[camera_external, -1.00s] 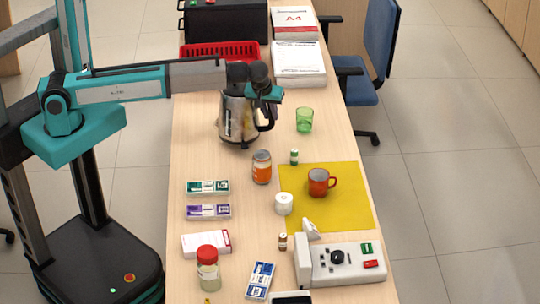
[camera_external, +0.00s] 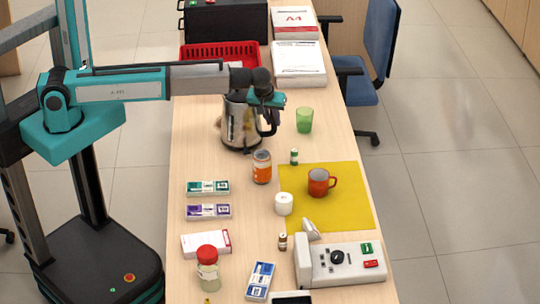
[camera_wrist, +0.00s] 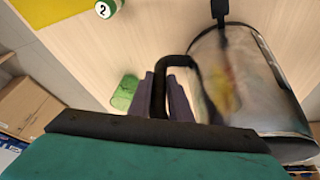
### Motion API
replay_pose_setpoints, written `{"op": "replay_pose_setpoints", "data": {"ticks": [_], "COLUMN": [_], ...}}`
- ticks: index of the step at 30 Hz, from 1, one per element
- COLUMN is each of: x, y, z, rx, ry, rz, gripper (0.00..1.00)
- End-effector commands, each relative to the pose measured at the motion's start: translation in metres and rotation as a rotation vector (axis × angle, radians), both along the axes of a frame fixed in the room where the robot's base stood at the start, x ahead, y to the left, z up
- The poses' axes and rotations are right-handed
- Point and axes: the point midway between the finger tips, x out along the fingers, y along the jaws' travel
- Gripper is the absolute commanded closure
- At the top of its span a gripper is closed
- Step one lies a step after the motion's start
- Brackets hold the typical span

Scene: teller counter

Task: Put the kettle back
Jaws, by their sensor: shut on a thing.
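The silver kettle (camera_external: 238,124) with a dark lower edge and a black handle (camera_external: 269,122) is upright at the far part of the counter. I cannot tell whether it touches the counter or hangs just above it. My gripper (camera_external: 267,106) is shut on the handle, on the kettle's right side. In the wrist view, the fingers of my gripper (camera_wrist: 167,98) are around the black handle (camera_wrist: 158,88), and the kettle (camera_wrist: 247,88) fills the right side. The arm hides the kettle's top in the external view. Its supporting base cannot be made out.
A green glass (camera_external: 304,120) stands right of the kettle. A red basket (camera_external: 190,54) and paper packs (camera_external: 298,62) lie behind. The counter left of the can is clear.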

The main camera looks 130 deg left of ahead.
Motion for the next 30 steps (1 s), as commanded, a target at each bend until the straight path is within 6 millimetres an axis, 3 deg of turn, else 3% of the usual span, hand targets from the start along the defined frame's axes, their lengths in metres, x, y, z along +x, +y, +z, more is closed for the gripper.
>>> {"op": "replay_pose_setpoints", "data": {"ticks": [20,21,24,30], "x": [0.000,0.000,0.000,0.000], "y": [0.000,0.000,0.000,0.000], "z": [-0.011,-0.013,-0.012,-0.012], "rx": [0.002,0.000,0.000,0.000], "ry": [0.002,0.000,0.000,0.000], "rz": [0.000,0.001,0.001,0.001], "gripper": [1.00,0.80,0.64,0.63]}}
